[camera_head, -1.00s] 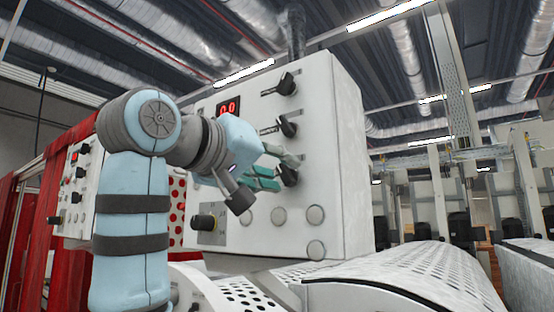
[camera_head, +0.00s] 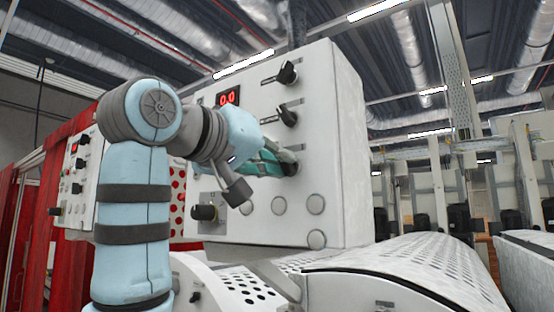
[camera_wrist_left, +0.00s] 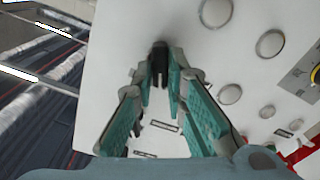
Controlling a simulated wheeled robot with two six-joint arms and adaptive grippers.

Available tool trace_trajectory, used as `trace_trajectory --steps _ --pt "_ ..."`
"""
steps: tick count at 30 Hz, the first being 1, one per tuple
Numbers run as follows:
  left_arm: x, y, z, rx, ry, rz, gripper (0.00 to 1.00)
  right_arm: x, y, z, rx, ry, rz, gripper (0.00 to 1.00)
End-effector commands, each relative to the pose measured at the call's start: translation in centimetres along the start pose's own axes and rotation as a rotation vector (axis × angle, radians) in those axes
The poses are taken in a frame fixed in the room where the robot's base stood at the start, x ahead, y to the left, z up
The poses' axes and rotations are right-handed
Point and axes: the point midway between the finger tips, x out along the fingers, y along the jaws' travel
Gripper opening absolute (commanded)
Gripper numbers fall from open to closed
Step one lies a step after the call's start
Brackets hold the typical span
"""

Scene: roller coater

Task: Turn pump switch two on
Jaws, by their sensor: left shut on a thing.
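A white control panel (camera_head: 335,130) carries a column of black rotary switches: a top one (camera_head: 287,73), a middle one (camera_head: 287,115) and a lowest one (camera_head: 293,169). Their labels are too small to read, so I cannot tell which is pump switch two. My left gripper (camera_head: 280,162) reaches in from the left with its green fingers shut on the lowest switch, mostly hiding it. In the left wrist view, that black switch (camera_wrist_left: 159,58) sits between the fingertips (camera_wrist_left: 160,78). My right gripper is out of view.
A red display reading 0.0 (camera_head: 228,98) is at the panel's upper left. Several round grey buttons (camera_head: 279,205) and a black knob (camera_head: 205,212) sit below the gripper. A perforated white cover (camera_head: 400,265) lies under the panel. Red curtains (camera_head: 45,220) hang at left.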

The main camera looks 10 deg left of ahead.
Motion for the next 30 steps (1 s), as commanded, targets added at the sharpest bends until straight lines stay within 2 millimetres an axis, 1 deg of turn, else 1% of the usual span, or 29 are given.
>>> trace_trajectory --steps 8,24,30 --pt "0.00 0.10 0.05 0.205 -0.002 0.000 0.00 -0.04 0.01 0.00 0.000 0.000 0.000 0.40" --pt "0.02 0.29 0.16 0.703 -0.002 0.001 0.00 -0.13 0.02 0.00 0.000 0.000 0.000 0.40" --pt "0.02 0.34 0.21 0.839 -0.002 0.001 0.00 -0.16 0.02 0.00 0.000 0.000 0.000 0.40"
